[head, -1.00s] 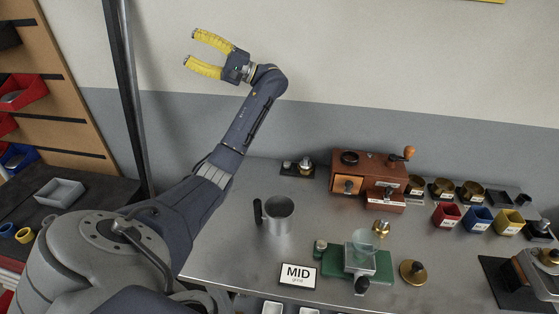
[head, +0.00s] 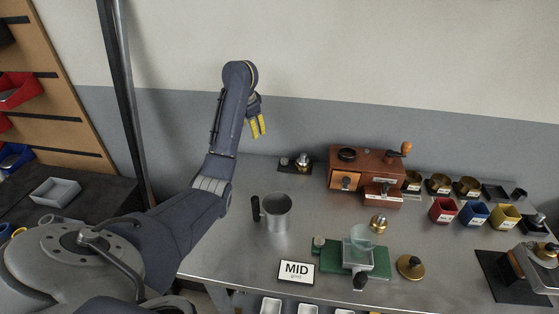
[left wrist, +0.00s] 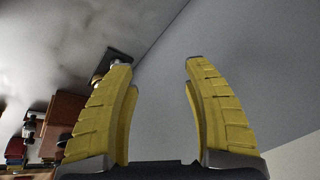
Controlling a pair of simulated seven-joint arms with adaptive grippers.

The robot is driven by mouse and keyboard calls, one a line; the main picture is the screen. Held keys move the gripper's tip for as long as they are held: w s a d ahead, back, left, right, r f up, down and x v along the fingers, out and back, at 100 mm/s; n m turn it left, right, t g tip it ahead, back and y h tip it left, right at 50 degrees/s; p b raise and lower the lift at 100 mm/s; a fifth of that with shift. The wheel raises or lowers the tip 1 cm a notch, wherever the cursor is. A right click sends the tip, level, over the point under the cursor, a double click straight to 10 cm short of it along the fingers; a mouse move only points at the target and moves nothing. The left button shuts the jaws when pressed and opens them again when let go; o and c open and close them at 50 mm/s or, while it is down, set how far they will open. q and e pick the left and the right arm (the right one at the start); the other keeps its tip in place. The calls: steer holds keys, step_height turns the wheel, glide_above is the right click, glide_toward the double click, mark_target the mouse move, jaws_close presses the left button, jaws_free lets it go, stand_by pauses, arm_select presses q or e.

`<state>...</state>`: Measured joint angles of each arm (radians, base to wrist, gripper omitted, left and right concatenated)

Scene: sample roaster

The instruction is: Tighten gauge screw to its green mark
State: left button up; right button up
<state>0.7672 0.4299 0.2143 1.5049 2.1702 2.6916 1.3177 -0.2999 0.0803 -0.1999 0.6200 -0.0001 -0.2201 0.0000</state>
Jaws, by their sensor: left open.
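My left gripper (head: 259,131) points down in the head view, above the back edge of the bench and left of a small black plate with metal knobs (head: 296,163). Its two yellow fingers are apart and hold nothing; the space between them is empty in the left wrist view (left wrist: 158,64). There, the black plate (left wrist: 119,56) shows partly behind the left finger. A green-based device (head: 378,264) with a clear cup and a black knob stands at the bench's front. I cannot tell which part is the gauge screw, and no green mark is readable. My right gripper is out of view.
A metal pitcher (head: 278,213) stands on the bench (head: 225,238). A brown wooden grinder (head: 362,168) stands at the back, with red (head: 443,211), blue (head: 474,214) and yellow (head: 505,217) bins to its right. A MID sign (head: 296,271) is in front. The bench's left part is clear.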

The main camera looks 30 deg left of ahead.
arm_select(q)
steer(key=d+m+h, duration=0.2)
steer(key=d+h, duration=0.2)
steer(key=d, duration=0.3)
glide_toward(285, 160)
steer(key=x, duration=0.9)
steer(key=shift+w+f, duration=0.1)
steer(key=shift+f, duration=0.3)
steer(key=shift+c, duration=0.3)
